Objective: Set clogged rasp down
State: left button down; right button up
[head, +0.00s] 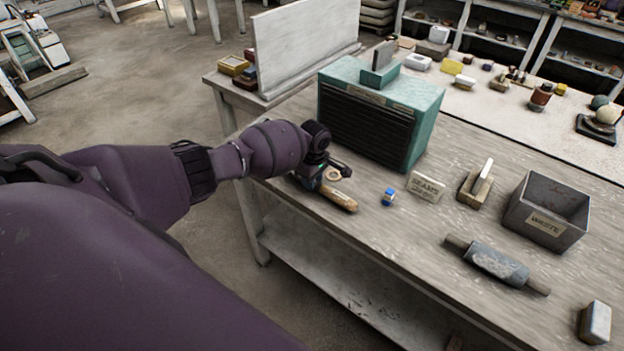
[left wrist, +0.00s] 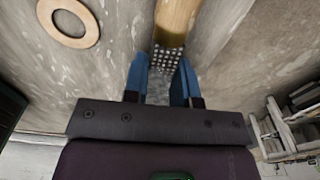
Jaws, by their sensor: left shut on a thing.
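The rasp has a tan wooden handle (head: 338,198) and a dotted metal part. In the left wrist view its handle (left wrist: 177,18) points away from me, and the dotted metal lies between the blue fingers. My left gripper (head: 318,181) is shut on the rasp's metal end, low at the near left edge of the workbench (head: 390,255). I cannot tell whether the rasp touches the bench top. The rest of the metal is hidden by the gripper. My right gripper is not in view.
A wooden ring (head: 333,174) lies beside the rasp. A teal shuttered cabinet (head: 425,125) stands just behind. To the right are a blue-capped item (head: 388,196), a "SEAMS" sign (head: 426,187), a grey rolling pin (head: 497,265) and a waste bin (head: 530,225). Bare bench lies in front of the sign.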

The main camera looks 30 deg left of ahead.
pick_arm(q)
jog(key=shift+f, duration=0.4)
jog(key=c, duration=0.8)
grip_release()
jog(key=shift+c, duration=0.2)
jog(key=shift+f, duration=0.1)
jog(key=shift+r+p, duration=0.3)
jog(key=shift+r, duration=1.75)
